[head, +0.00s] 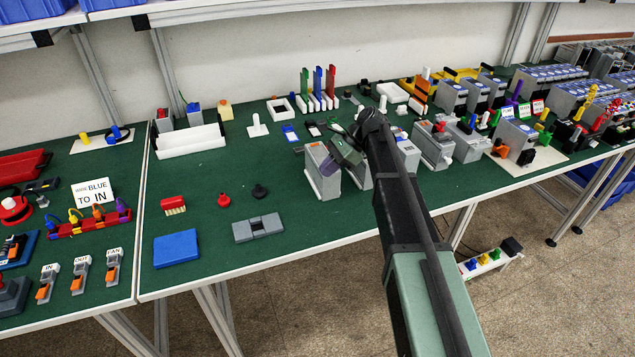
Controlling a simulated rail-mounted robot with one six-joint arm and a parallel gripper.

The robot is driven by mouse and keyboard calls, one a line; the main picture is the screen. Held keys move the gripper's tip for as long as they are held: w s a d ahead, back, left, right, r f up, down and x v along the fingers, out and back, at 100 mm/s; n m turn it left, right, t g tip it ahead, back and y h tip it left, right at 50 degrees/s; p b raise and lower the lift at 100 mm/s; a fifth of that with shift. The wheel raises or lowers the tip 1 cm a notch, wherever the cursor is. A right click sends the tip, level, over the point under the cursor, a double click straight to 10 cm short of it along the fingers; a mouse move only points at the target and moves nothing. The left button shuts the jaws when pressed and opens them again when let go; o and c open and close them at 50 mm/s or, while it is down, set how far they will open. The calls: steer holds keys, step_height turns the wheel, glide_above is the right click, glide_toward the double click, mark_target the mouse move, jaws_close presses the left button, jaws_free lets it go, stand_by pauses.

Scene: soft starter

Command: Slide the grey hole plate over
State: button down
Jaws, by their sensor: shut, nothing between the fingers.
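A flat grey plate (257,228) lies on the green table top near its front edge, left of my arm. It has a darker square patch in its middle, which may be the hole; I cannot tell its depth. My gripper (318,143) is at the end of my arm, over the grey box-shaped units at the table's middle. It is shut with nothing held, and it is well apart from the plate, up and to its right. My wrist and arm hide part of the units behind them. The fingertips are small and hard to make out.
A blue block (176,248) lies left of the plate. A red knob (224,200) and a black knob (259,191) stand just behind it. A grey upright unit (323,172) stands to its right. Green table around the plate is mostly bare.

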mark_target(280, 219)
steer(key=b+x, duration=1.1)
steer(key=x, duration=0.5)
steer(key=shift+a+f, duration=0.1)
steer(key=shift+f, duration=0.2)
steer(key=shift+s+a+f, duration=0.1)
steer(key=shift+a+f, duration=0.2)
steer(key=shift+a, duration=0.15)
